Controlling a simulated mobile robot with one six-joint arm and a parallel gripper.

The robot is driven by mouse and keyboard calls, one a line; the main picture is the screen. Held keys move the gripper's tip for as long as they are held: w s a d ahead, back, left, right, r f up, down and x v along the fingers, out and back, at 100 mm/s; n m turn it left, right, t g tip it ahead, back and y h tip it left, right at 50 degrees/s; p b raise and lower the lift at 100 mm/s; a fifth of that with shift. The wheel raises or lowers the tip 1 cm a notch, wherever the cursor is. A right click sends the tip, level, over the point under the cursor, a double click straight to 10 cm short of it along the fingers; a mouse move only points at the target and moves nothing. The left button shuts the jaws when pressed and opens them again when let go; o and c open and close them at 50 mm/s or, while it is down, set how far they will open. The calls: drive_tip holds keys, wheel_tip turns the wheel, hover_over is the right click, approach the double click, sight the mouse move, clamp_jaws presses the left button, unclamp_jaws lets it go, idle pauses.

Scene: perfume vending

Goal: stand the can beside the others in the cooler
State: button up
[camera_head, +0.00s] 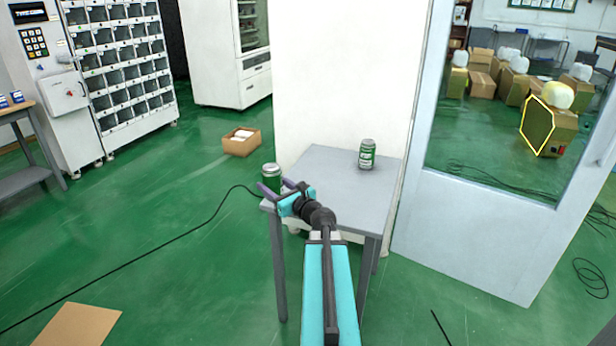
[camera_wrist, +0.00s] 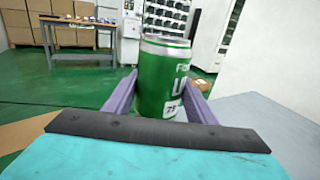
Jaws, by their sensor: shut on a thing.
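My gripper (camera_head: 278,188) is shut on a green can (camera_head: 271,175) with a silver rim. The can is roughly upright, at the table's left corner, and seems to be held just off the edge. In the wrist view the held can (camera_wrist: 160,85) sits between the two purple fingers, with part of its white lettering showing. A second green can (camera_head: 367,154) stands upright on the grey table (camera_head: 335,180), to the right of my gripper. A tall white cabinet with a glass front (camera_head: 228,50), perhaps the cooler, stands at the back; no cans can be made out inside.
A locker machine (camera_head: 118,60) stands at the left. A small open carton (camera_head: 241,143) lies on the green floor before the white cabinet. A black cable (camera_head: 150,240) crosses the floor. A white wall (camera_head: 345,75) stands behind the table, with a glazed partition (camera_head: 470,215) at right.

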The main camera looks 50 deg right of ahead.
drive_tip(key=w+a+n+y+p, duration=0.25)
drive_tip(key=w+a+y, duration=0.2)
drive_tip(key=a, duration=0.75)
drive_tip(key=w+a+n+y+p, duration=0.1)
drive_tip(key=w+a+n+y, duration=0.3)
drive_tip(key=a, duration=0.8)
drive_tip(key=s+a+n+g+y+p, duration=0.1)
drive_tip(key=a+y, duration=0.4)
drive_tip(key=a, duration=0.7)
drive_tip(key=s+a+r+n+g+y+p, duration=0.1)
drive_tip(key=a+n+g+y, duration=0.3)
drive_tip(key=a, duration=0.8)
drive_tip(key=shift+s+n+g+y+p, duration=0.4)
drive_tip(key=shift+s+n+g, duration=0.25)
drive_tip(key=shift+s+g, duration=0.3)
drive_tip(key=shift+w+r, duration=0.1)
drive_tip(key=shift+w, duration=0.05)
